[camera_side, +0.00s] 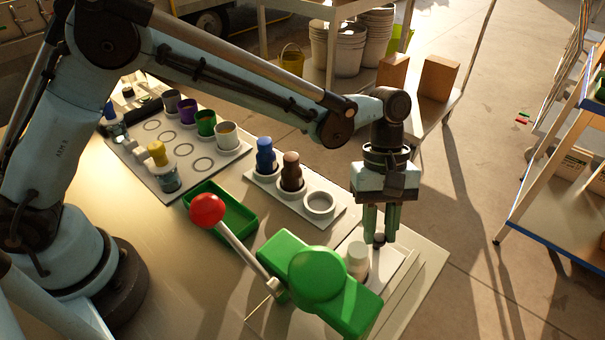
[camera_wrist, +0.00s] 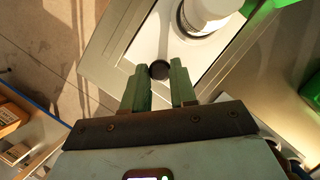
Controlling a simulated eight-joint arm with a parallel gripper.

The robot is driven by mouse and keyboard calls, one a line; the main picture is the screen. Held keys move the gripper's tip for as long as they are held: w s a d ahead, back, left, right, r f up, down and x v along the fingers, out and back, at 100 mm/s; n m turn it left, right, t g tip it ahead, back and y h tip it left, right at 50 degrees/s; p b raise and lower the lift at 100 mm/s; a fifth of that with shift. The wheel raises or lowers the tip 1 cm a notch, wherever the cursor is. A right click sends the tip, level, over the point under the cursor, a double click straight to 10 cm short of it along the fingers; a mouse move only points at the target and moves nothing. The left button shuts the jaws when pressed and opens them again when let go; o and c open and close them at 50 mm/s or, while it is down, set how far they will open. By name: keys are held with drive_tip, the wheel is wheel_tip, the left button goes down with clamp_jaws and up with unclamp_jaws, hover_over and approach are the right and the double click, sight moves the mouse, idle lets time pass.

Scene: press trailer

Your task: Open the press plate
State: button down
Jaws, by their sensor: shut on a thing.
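The press is a green block (camera_side: 320,282) with a lever ending in a red ball (camera_side: 207,209). A pale press plate (camera_side: 390,264) lies beside and partly under the green block, and a white cylindrical piece (camera_side: 357,258) stands on it. A small dark round knob (camera_side: 379,239) sits near the plate's edge; it also shows in the wrist view (camera_wrist: 159,70). My gripper (camera_side: 380,236) points down at the knob, with its green fingers (camera_wrist: 160,75) on either side of it and shut on it. The green block hides part of the plate.
A holder (camera_side: 329,218) with a blue and a brown bottle and an empty ring stands behind the press. A green tray (camera_side: 240,219) lies near the lever. A rack (camera_side: 166,188) of coloured pots is farther left. Open floor lies right of the table.

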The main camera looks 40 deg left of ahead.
drive_tip(key=shift+w, duration=0.8)
drive_tip(key=c, duration=0.9)
unclamp_jaws()
drive_tip(key=v, duration=1.2)
